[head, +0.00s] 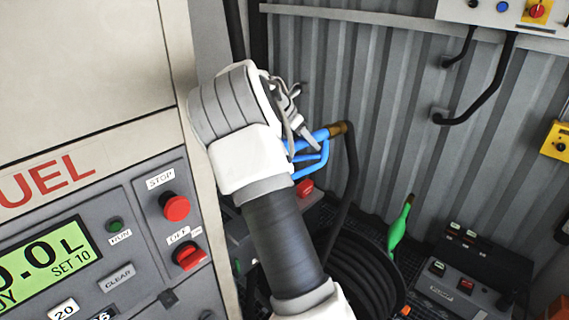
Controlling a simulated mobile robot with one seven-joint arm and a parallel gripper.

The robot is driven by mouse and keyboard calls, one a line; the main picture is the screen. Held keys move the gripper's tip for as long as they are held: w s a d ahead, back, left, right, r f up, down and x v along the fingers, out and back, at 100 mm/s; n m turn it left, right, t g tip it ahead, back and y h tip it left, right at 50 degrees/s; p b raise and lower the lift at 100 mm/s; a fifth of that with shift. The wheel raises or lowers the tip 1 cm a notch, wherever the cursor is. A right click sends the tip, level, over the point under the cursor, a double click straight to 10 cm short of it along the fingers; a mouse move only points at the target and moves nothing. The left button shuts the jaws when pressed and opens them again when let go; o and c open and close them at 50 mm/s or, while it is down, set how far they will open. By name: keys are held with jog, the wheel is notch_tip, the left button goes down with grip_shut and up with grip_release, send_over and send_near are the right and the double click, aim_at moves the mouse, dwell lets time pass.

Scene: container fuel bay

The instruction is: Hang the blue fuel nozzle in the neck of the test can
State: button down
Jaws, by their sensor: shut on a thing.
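My gripper (300,128) is near the middle of the head view, in front of the corrugated wall. It is shut on the blue fuel nozzle (318,148). The nozzle has a blue body and guard loop, and a brass fitting at its right end leads into a black hose. Its spout end is hidden behind my gripper and wrist. The test can is not recognisable in this view.
The fuel dispenser (90,130), with display and red knobs, fills the left side. Coiled black hose (365,275) lies below. A green nozzle-like thing (400,225) stands right of it. A control box (450,285) sits lower right. Wall boxes (510,15) hang upper right.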

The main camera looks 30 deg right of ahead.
notch_tip(320, 180, up, 6)
jog(key=p, duration=0.4)
jog(key=shift+f, duration=0.1)
jog(key=shift+r, duration=2.7)
jog(key=shift+s+r, duration=0.1)
